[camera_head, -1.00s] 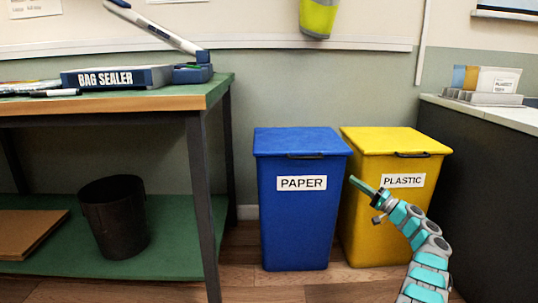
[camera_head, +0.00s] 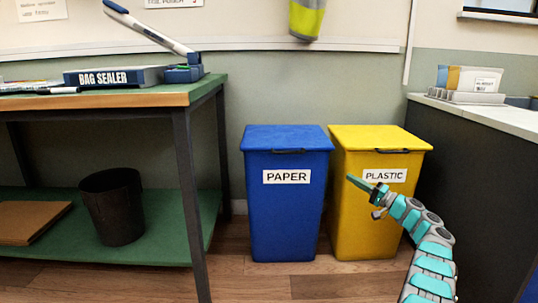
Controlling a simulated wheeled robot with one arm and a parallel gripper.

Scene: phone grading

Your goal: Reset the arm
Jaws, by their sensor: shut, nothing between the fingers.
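My gripper (camera_head: 358,182) is at the end of my teal and grey arm (camera_head: 432,262), which rises from the lower right and bends to the left. The fingers are shut and empty. In the picture the gripper lies in front of the yellow bin (camera_head: 362,228), just left of its "PLASTIC" label. It looks apart from the bin, though the depth between them is hard to tell.
A blue "PAPER" bin (camera_head: 285,222) stands left of the yellow bin, both lidded. At left is a workbench (camera_head: 150,98) with a bag sealer (camera_head: 115,76) on top and a dark bucket (camera_head: 112,208) on its shelf. A dark counter (camera_head: 470,160) stands at right.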

